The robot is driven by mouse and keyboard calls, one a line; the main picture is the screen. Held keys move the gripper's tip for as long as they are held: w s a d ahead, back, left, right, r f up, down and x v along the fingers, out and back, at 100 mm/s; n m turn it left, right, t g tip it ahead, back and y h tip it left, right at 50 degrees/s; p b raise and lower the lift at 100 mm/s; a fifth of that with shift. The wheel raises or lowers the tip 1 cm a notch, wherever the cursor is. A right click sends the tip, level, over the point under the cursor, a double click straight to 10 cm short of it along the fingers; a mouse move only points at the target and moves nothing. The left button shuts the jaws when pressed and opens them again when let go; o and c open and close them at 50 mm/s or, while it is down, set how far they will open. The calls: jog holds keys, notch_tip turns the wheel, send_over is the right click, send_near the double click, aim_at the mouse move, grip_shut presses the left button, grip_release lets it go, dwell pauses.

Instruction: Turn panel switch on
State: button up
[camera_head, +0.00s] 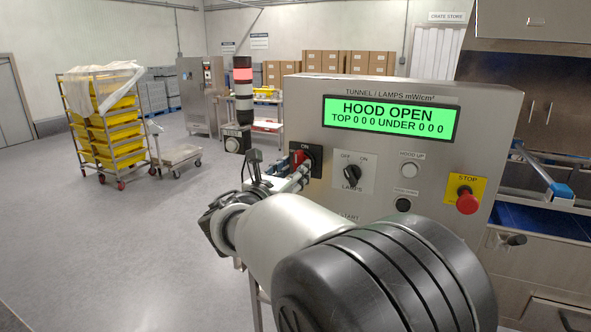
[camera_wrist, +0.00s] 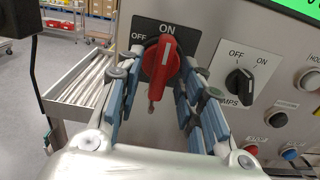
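The panel switch is a red rotary handle (camera_head: 298,158) on a black plate at the left of the grey control panel (camera_head: 330,92). In the wrist view the red handle (camera_wrist: 161,62) stands nearly upright, its top end just under the ON label; OFF is to the upper left. A small brass-coloured piece shows below it. My gripper (camera_wrist: 160,72) is open, with one finger on each side of the handle. I cannot tell whether either finger touches it. In the head view my gripper (camera_head: 290,178) is partly hidden by my arm.
A black LAMPS knob (camera_wrist: 240,84) sits right of the switch. The green display (camera_head: 390,119) reads HOOD OPEN, TOP 000, UNDER 000. A red STOP button (camera_head: 467,201) is farther right. A stack light (camera_head: 243,88) glows red at its top. Open floor lies to the left.

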jog(key=v, duration=1)
jog(key=shift+s, duration=0.35)
